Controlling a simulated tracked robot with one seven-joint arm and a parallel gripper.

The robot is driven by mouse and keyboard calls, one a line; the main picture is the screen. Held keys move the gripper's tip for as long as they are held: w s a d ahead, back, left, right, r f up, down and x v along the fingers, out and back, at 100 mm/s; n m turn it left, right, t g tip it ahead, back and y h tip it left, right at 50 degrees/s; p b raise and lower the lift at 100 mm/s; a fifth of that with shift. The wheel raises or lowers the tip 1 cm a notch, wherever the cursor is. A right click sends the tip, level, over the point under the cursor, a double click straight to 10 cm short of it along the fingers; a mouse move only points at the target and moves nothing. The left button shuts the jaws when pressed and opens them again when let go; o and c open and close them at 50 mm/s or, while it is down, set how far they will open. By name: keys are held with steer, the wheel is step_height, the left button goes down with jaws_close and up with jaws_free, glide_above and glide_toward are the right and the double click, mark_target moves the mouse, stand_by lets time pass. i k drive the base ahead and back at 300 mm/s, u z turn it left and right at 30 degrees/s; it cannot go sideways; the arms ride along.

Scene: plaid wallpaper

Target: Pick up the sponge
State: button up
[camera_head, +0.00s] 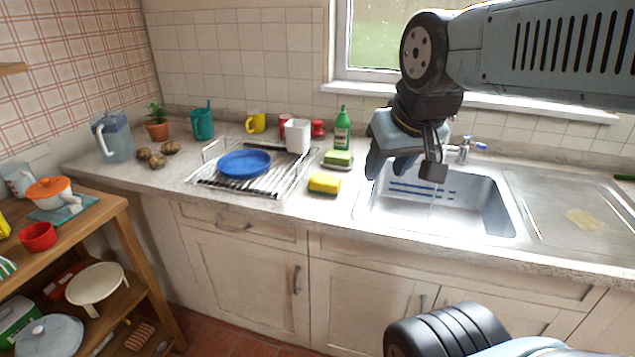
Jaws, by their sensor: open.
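A yellow sponge (325,184) with a darker underside lies on the counter, left of the sink and in front of a green block on a small dish (338,160). The green block (339,157) also looks like a sponge or a bar of soap. My gripper (405,172) hangs from the arm above the sink's left part, to the right of the yellow sponge and higher than it. It is open, with nothing seen between its fingers. It is apart from both the yellow sponge and the green block.
A green bottle (342,128) stands behind the dish. A drying rack (215,184) holds a blue plate (244,164) and a white container (298,136). The sink (478,208) has a tap (463,150) behind it. A wooden shelf (118,215) stands at left. The counter's front strip is clear.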

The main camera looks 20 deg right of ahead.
mark_target(319, 184)
steer(key=u, duration=1.45)
steer(key=i, duration=0.1)
steer(key=z, duration=3)
steer(key=k, duration=1.05)
steer(key=u, duration=1)
steer(key=i, duration=1)
steer(key=u, duration=0.1)
